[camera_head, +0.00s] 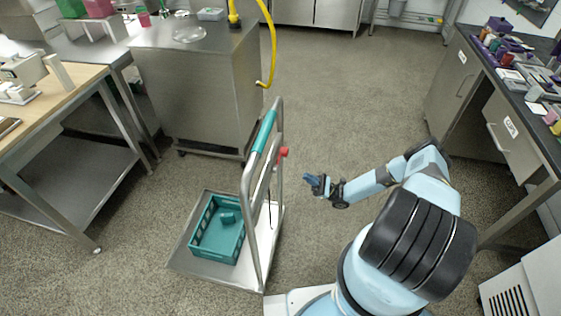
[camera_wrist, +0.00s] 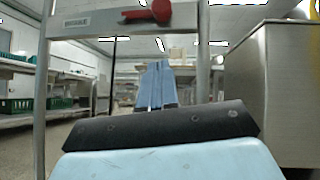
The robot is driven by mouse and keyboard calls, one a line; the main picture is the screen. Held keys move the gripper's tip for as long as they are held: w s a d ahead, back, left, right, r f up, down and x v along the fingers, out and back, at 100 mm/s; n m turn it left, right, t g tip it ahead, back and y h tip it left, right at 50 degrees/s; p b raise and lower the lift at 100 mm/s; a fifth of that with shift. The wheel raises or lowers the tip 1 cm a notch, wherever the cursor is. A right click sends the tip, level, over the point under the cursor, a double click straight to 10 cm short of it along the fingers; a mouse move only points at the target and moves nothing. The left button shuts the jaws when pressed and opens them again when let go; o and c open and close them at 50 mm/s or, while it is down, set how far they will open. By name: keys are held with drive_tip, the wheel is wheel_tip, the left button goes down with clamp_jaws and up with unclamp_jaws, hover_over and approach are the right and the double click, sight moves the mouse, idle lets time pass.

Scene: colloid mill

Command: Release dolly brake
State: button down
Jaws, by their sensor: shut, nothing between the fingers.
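The dolly (camera_head: 180,257) stands on the floor left of my arm, with a flat metal platform and an upright grey tube handle with a teal grip (camera_head: 265,130). A red knob (camera_head: 283,152), which looks like the brake lever's end, sits on the handle's right side. In the wrist view the red lever (camera_wrist: 160,12) shows at the top, mounted on the handle's crossbar (camera_wrist: 105,22). My gripper (camera_head: 308,179) is shut and empty, right of the handle and apart from the red knob. In the wrist view its blue fingers (camera_wrist: 157,85) point forward, below the lever.
A teal crate (camera_head: 203,250) with a small teal item rests on the dolly platform. A metal cabinet (camera_head: 200,95) stands behind the dolly, with a yellow hose (camera_head: 273,50) hanging beside it. Benches line the left and right. The floor behind my gripper is clear.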

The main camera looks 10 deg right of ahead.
drive_tip(key=shift+d+f+m+t, duration=0.15)
drive_tip(key=shift+f+m+t, duration=0.2)
drive_tip(key=shift+m+t, duration=0.05)
drive_tip(key=shift+r, duration=0.15)
drive_tip(key=a+r, duration=0.7)
drive_tip(key=r, duration=0.3)
drive_tip(key=shift+w+a+r, duration=0.25)
drive_tip(key=shift+w, duration=0.15)
